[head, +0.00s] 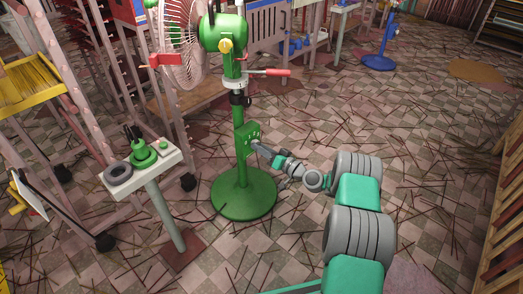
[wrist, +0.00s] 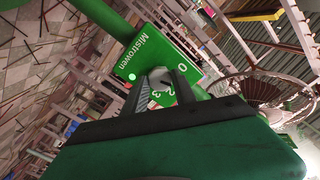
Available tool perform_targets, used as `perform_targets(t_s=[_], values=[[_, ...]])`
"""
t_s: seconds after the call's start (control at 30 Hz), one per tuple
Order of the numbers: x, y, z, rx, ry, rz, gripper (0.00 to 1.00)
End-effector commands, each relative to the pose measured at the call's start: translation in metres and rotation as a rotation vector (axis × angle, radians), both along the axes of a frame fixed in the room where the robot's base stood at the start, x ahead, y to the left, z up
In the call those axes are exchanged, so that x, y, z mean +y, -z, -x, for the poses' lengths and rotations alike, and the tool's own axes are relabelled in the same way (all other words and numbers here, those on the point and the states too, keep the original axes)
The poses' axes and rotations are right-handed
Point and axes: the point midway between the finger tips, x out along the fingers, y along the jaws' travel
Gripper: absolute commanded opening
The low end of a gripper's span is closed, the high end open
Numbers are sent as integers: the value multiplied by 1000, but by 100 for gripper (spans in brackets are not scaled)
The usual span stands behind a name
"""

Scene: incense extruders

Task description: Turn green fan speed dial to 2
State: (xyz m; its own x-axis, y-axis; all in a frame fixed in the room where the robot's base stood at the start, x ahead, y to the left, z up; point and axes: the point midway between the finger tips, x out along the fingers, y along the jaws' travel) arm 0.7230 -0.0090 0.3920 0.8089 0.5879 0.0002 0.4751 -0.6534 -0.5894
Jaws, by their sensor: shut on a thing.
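The green pedestal fan (head: 243,160) stands upright on a round green base. Its control box (head: 249,132) sits on the pole, and its face (wrist: 138,56) shows the name "Mistrowen" and the figures 0, 2 and 3 in the wrist view. My gripper (head: 257,147) reaches the box from the right. In the wrist view my gripper (wrist: 162,88) is shut on the small dial (wrist: 159,78) at the front of the box. The fingers hide much of the dial, and I cannot tell which figure it points to.
A small white-topped stand (head: 120,180) holding a black ring and a green device is left of the fan. A ladder-like rack stands at the far left. A blue fan stand (head: 379,62) is at the back right. Tiled floor with scattered sticks is open to the right.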

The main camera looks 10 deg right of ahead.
Motion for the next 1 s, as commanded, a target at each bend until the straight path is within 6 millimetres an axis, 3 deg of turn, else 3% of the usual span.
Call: perform_targets(t_s=[0.5, 1.0], values=[[0, -1, -1, 267, 1, -367, 0], [0, -3, -1, 381, 1, -527, 0]])
